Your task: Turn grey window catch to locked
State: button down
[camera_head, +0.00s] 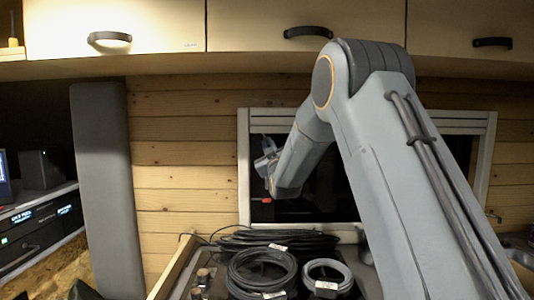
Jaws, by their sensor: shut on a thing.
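The window (243,180) has a pale frame and dark glass, and is set in the wood-plank wall. My gripper (263,159) is at the left side of the window, just right of the frame's left upright. It is shut on a small grey part there, which I take to be the grey window catch. The fingers and wrist hide most of the catch, so its angle cannot be read. A small bluish piece shows just above the gripper, and a small red mark (266,200) shows below it against the dark glass.
Coiled black cables (262,272) and a grey coil (328,278) lie on the surface below the window. Overhead cabinets (300,15) run along the top. A tall grey padded panel (106,190) stands left. Rack equipment (40,228) is at far left. My arm covers the window's right part.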

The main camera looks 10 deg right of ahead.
jog(key=n+g+y+b, duration=0.1)
jog(key=n+b, duration=0.1)
jog(key=n, duration=0.2)
jog(key=n+g+y+b, duration=0.1)
jog(key=n+g+b, duration=0.1)
jog(key=n, duration=0.3)
jog(key=r+n+g+y+b, duration=0.1)
jog(key=n+b, duration=0.1)
jog(key=n, duration=0.3)
jog(key=shift+d, duration=0.25)
jog(key=c, duration=1.8)
grip_release()
jog(key=shift+r, duration=0.1)
